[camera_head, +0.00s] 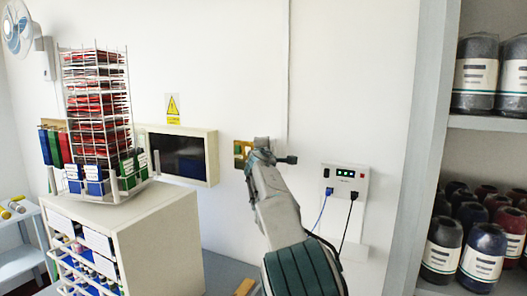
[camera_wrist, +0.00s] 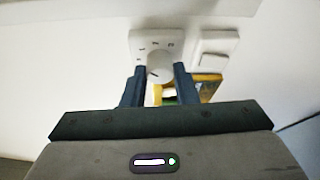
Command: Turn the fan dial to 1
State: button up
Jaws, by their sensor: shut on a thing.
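The fan dial is a round white knob (camera_wrist: 159,62) on a square white wall plate (camera_wrist: 146,38) in the wrist view. Small dark marks ring its upper side, too blurred to read surely. A short dark line on the knob points to the lower left. My gripper (camera_wrist: 160,72) is shut on the knob, one dark finger on each side. In the head view my gripper (camera_head: 266,152) is at the wall and the dial is hidden behind it. A blue-and-white fan (camera_head: 18,30) hangs on the wall at the upper left.
A white rocker switch (camera_wrist: 214,48) sits right of the dial, above a yellow-edged item (camera_wrist: 208,88). A socket panel (camera_head: 345,184) with plugged cables is right of my gripper. A dark framed screen (camera_head: 184,155) and a swatch rack (camera_head: 97,110) on a cabinet stand left.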

jog(key=o, duration=1)
jog(key=shift+s, duration=0.1)
jog(key=shift+s+d+r+b, duration=0.1)
jog(key=shift+s+d+b, duration=0.05)
jog(key=shift+s+b, duration=2.85)
jog(key=shift+s+d+r+b, duration=0.15)
jog(key=shift+s+b, duration=2.05)
jog(key=shift+s, duration=1.55)
